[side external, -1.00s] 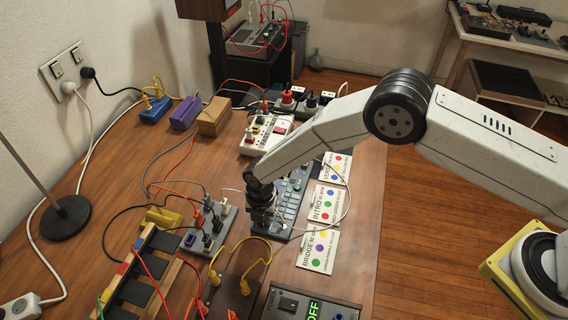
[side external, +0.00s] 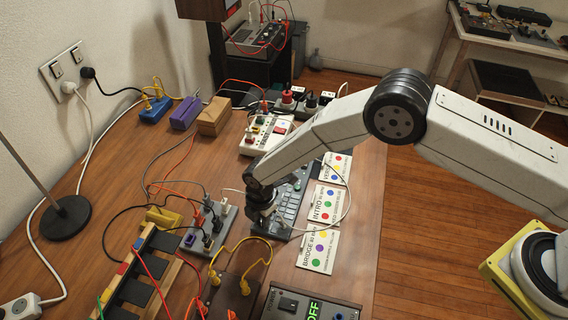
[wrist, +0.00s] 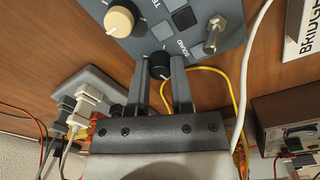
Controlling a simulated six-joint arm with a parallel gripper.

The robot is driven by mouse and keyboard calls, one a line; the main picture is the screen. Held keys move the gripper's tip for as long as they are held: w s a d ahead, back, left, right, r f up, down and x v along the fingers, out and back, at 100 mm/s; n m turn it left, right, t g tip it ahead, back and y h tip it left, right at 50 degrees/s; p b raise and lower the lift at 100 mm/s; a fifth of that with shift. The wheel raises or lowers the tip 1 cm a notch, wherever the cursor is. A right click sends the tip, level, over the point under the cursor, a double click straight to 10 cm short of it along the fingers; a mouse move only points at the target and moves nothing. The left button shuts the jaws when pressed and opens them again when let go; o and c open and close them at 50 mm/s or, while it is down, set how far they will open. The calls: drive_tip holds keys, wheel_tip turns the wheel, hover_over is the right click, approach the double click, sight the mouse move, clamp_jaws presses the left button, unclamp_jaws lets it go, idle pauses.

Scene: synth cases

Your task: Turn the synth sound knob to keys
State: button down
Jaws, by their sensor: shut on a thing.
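The synth (side external: 288,211) lies on the wooden table, with its near end under my gripper (side external: 262,218). In the wrist view, its grey-blue panel (wrist: 190,72) fills the top. A black knob (wrist: 159,62) sits at the panel's edge beside the printed word SOUND. My gripper (wrist: 159,74) has one finger on each side of this knob and is shut on it. A small pale mark shows on the knob's lower right. I cannot read any "keys" label. In the side view the knob is hidden by my gripper.
A cream knob (wrist: 118,20) and a metal toggle (wrist: 215,34) stand on the same panel. A grey box with plugs (side external: 208,232) is close left of my gripper. A white cable (side external: 347,205) loops over the cards. A yellow cable (side external: 268,254) arches nearby.

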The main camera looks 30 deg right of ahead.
drive_tip(key=m, duration=0.5)
drive_tip(key=shift+m, duration=0.3)
drive_tip(key=m, duration=0.5)
drive_tip(key=shift+a+m, duration=0.1)
drive_tip(key=shift+m, duration=0.3)
drive_tip(key=shift+c, duration=2.4)
unclamp_jaws()
drive_tip(key=shift+r, duration=0.2)
drive_tip(key=shift+s+r, duration=0.15)
drive_tip(key=shift+r, duration=3.55)
